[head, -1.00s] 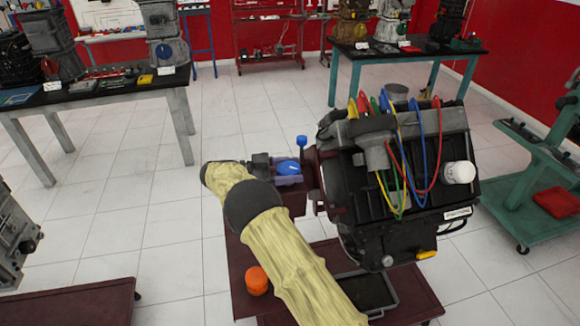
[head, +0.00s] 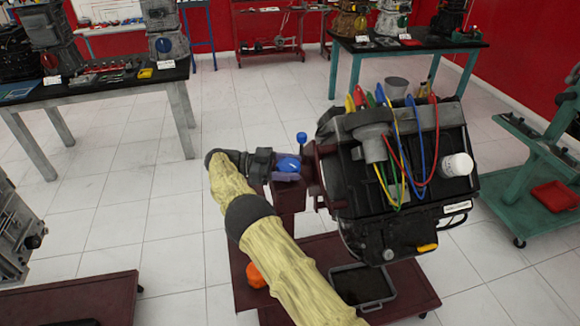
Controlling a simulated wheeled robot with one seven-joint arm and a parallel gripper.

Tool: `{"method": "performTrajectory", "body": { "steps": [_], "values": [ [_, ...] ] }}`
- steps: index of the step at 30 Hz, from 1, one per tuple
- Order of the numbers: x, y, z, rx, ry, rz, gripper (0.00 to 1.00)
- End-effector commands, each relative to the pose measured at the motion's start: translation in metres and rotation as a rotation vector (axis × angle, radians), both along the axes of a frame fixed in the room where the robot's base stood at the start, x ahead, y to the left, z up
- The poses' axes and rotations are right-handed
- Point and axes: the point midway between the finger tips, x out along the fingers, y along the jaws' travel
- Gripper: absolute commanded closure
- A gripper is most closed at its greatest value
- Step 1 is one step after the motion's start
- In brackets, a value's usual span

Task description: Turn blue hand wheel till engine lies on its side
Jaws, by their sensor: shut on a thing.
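The engine (head: 375,212) hangs on a dark red stand (head: 300,255) at the centre right. It is tilted, with its coloured cables and white filter (head: 456,165) on the upper side. The blue hand wheel (head: 288,164) is at the stand's head, left of the engine; a small blue knob (head: 302,138) stands up beside it. My yellow-sleeved arm reaches up from below, and my gripper (head: 268,168) is at the wheel's left side, shut on the hand wheel. The fingertips are small and partly hidden.
An orange object (head: 255,275) and a grey tray (head: 362,288) rest on the stand's base. A black-topped table (head: 110,88) is at the left, a green cart (head: 520,190) at the right. Tiled floor is clear left of the stand.

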Motion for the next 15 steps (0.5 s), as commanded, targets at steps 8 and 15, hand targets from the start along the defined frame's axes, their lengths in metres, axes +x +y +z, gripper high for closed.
{"method": "performTrajectory", "body": {
  "steps": [8,15],
  "values": [
    [0.0009,-0.0004,0.0032,-0.002,-0.005,0.002,0.19],
    [0.0005,-0.0002,0.0023,-0.001,-0.003,0.002,0.19]
  ]
}}
